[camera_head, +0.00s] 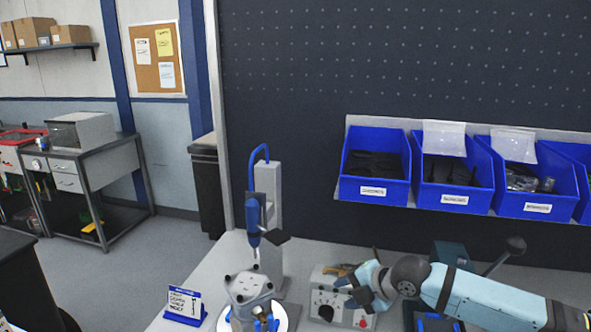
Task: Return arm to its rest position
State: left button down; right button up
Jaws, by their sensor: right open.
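My right arm reaches in from the lower right, its light blue and grey links over the right part of the bench. My right gripper (345,286) is open at the arm's left end, above a grey control box (325,300) with a dial and a red button. I see nothing held in it. A grey machined housing (250,288) stands to its left on a white round plate (283,321), apart from the gripper. Blue parts show at the housing's front. My left gripper is not in view.
A blue screwdriver tool (253,222) hangs from a grey post (268,190) above the housing. Blue bins (374,190) line a rail at the back right. A small card stand (184,318) is at the bench's left. A dark lever (513,246) rises behind my arm.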

jog(key=s+a+f+m+t+y+p, duration=0.25)
jog(key=s+a+f+m, duration=0.45)
jog(key=s+f+m, duration=0.5)
jog(key=s+d+f+m+t+h, duration=0.1)
jog(key=s+d+f+m+h, duration=0.2)
jog(key=s+d+m, duration=0.3)
jog(key=s+d+f+m+t+h, duration=0.1)
jog(key=s+d+f+m+h, duration=0.3)
jog(key=s, duration=0.9)
jog(key=d+f+m+p, duration=0.1)
jog(key=d+m, duration=0.1)
jog(key=d, duration=0.1)
jog(key=shift+s+f, duration=0.15)
jog(key=shift+f, duration=0.15)
jog(key=shift+t, duration=0.25)
